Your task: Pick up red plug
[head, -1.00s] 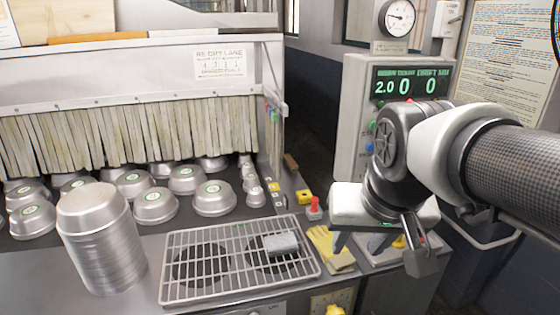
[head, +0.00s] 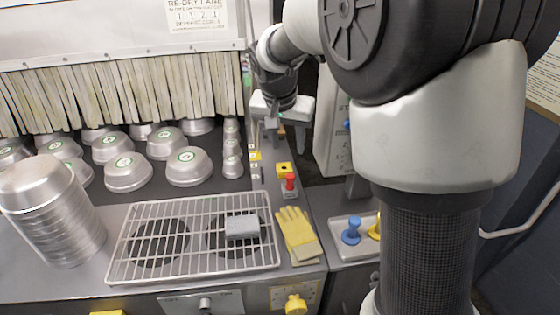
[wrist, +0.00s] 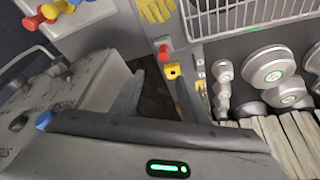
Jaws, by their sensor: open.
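In the wrist view a red plug (wrist: 32,22) lies at the top left with a yellow plug (wrist: 50,10) and a blue plug (wrist: 75,3) on a pale tray (wrist: 85,22). In the head view my arm hides part of that tray (head: 345,250); a blue plug (head: 352,231) and part of a yellow one show. A separate red-topped knob on a grey base (head: 290,184) stands on the counter, also in the wrist view (wrist: 163,52). My gripper (head: 283,125) is open and empty, behind that knob; its spread fingers (wrist: 158,82) show in the wrist view.
Yellow gloves (head: 297,234) lie beside a wire rack (head: 140,250) bearing a grey block (head: 242,227). A stack of pans (head: 55,215) and several bowl-shaped pans (head: 188,166) stand at left. A yellow block (head: 284,169) is behind the red knob. A control box (head: 335,130) stands right of my gripper.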

